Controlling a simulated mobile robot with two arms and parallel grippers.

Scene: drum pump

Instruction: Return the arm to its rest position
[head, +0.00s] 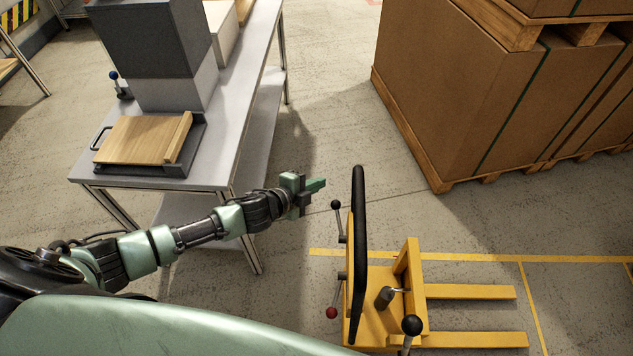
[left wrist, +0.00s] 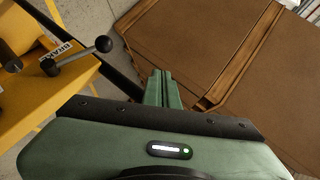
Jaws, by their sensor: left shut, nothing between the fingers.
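My left arm (head: 190,232) reaches in from the left of the head view, stretched out to the right past the front corner of the metal table. My left gripper (head: 318,184) is at its end, shut and empty, in the air between the table and the yellow pallet truck. In the left wrist view the green fingers (left wrist: 163,88) are together with nothing between them. The pallet truck's black loop handle (head: 359,255) stands close to the right of the gripper, apart from it in the head view. My right gripper is in neither view.
The yellow pallet truck (head: 415,290) has black-knobbed levers and a red knob (head: 331,312). A metal table (head: 235,130) at left bears a grey machine (head: 155,45) and a wooden board (head: 140,138). Large brown boxes (head: 470,90) stand at upper right. Bare floor (head: 325,120) lies between.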

